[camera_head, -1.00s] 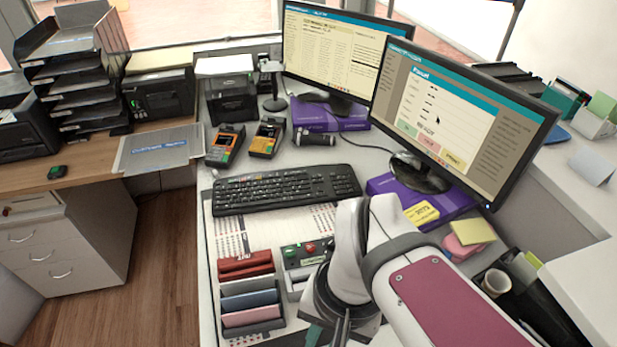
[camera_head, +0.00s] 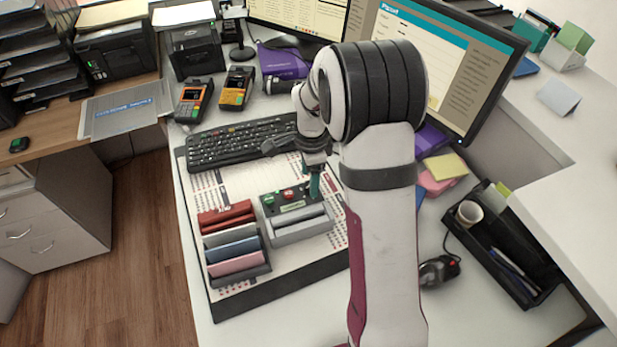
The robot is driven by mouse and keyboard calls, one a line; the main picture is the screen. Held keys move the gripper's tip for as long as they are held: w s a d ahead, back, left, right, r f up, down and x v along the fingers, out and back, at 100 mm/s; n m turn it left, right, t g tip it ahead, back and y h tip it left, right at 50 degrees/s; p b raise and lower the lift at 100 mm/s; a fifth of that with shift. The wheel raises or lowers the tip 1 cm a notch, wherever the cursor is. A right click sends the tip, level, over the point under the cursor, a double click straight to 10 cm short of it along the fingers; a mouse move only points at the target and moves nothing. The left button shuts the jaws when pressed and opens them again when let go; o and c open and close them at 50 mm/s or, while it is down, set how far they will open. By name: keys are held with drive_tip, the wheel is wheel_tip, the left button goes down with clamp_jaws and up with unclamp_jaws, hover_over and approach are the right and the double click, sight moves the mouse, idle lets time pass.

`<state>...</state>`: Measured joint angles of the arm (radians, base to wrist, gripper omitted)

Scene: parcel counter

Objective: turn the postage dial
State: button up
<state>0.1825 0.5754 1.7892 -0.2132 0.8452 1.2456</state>
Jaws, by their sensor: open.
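A small control box (camera_head: 298,222) lies on the desk mat in front of the keyboard. Its dark top panel carries a green button (camera_head: 269,199) and a red button (camera_head: 288,195). I cannot make out a postage dial; the right end of the panel is partly hidden by my gripper. My gripper (camera_head: 314,186) points down at that right end, with teal fingertips. It is open, with nothing visible held in it. I cannot tell whether the fingertips touch the panel.
A rack with red, blue and pink items (camera_head: 234,245) stands left of the box. The keyboard (camera_head: 240,144) lies behind. A monitor (camera_head: 450,65), a computer mouse (camera_head: 438,270) and a black organiser with a cup (camera_head: 505,240) are to the right. Card terminals (camera_head: 193,101) stand at the back left.

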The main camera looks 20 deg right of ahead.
drive_tip(key=shift+f, duration=1.05)
clamp_jaws()
